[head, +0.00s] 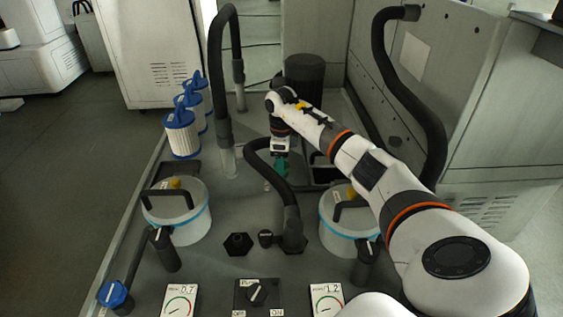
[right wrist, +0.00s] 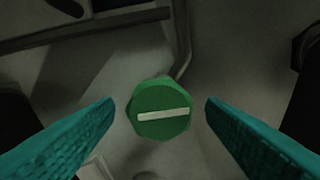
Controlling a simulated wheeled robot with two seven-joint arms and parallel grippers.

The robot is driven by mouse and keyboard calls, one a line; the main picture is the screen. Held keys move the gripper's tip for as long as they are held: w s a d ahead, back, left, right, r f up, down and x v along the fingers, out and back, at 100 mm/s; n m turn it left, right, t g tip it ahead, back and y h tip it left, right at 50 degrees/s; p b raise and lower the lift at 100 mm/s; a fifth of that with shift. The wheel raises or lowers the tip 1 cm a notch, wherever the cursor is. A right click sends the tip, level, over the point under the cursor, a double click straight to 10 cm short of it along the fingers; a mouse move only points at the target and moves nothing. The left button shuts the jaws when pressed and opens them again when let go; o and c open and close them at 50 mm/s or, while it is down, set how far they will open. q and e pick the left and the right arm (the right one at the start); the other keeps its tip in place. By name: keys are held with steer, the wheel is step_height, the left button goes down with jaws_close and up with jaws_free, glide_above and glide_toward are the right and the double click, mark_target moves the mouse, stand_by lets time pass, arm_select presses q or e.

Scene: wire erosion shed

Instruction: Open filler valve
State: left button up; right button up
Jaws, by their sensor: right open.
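A green knob (right wrist: 161,109) with a white bar across its face is near the middle of the right wrist view; I take it to be the filler valve. The bar lies nearly level in that picture. My right gripper (right wrist: 160,118) is open, its two teal fingers on either side of the knob with a visible gap on both sides. In the head view my right gripper (head: 281,166) points down over the grey deck; the knob cannot be told apart from the teal fingers there. My left gripper is not in view.
A curved black hose (head: 269,166) passes close beside my right gripper. Two white tanks with blue bands (head: 177,213) (head: 342,219), a blue knob (head: 115,294), two gauges and an OFF/ON switch (head: 256,293) are nearer. White filters (head: 181,136) stand at left.

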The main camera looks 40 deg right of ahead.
steer(key=shift+f, duration=0.25)
steer(key=c, duration=1)
